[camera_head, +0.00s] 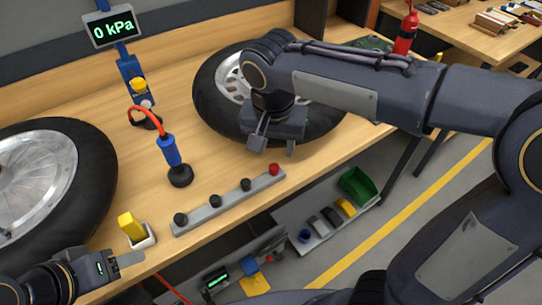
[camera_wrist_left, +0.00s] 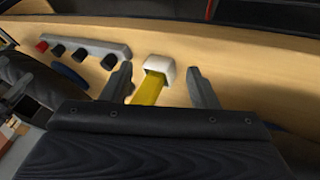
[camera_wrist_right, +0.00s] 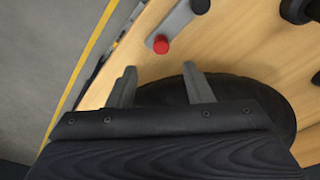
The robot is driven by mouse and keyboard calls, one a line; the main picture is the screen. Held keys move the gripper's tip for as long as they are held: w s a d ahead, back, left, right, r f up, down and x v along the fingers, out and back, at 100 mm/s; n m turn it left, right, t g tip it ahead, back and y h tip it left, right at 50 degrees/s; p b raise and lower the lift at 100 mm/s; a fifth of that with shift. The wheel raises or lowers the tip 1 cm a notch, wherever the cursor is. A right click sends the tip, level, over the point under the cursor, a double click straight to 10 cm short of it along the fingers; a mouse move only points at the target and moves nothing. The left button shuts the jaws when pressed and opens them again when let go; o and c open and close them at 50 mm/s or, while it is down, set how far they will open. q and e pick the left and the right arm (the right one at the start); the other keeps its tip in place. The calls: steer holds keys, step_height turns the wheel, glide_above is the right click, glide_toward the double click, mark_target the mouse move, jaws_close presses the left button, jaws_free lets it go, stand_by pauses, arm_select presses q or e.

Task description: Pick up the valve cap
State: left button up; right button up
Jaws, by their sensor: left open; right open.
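A grey strip (camera_head: 228,203) lies on the bench near its front edge, holding three black caps (camera_head: 215,201) and one red cap (camera_head: 274,169) at its right end. I cannot tell which is the valve cap. The red cap also shows in the right wrist view (camera_wrist_right: 161,44), beyond the fingertips, and at the left in the left wrist view (camera_wrist_left: 41,46). My right gripper (camera_head: 274,148) is open and empty, above the bench by the right wheel, just behind the red cap. My left gripper (camera_wrist_left: 160,74) is open near the front edge, with a yellow-handled tool (camera_wrist_left: 147,88) in a white holder (camera_wrist_left: 159,68) seen between its fingers.
A blue pump (camera_head: 168,152) with a red hose stands behind the strip. Tyred wheels lie at the left (camera_head: 45,180) and under my right arm (camera_head: 212,95). A display (camera_head: 113,27) reads 0 kPa. A lower shelf holds a green bin (camera_head: 357,186).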

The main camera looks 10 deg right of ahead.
mark_target(274, 167)
steer(key=f, duration=0.6)
steer(key=shift+w+d+f, duration=0.1)
steer(key=shift+w+f, duration=0.2)
steer(key=shift+f, duration=0.1)
jaws_close()
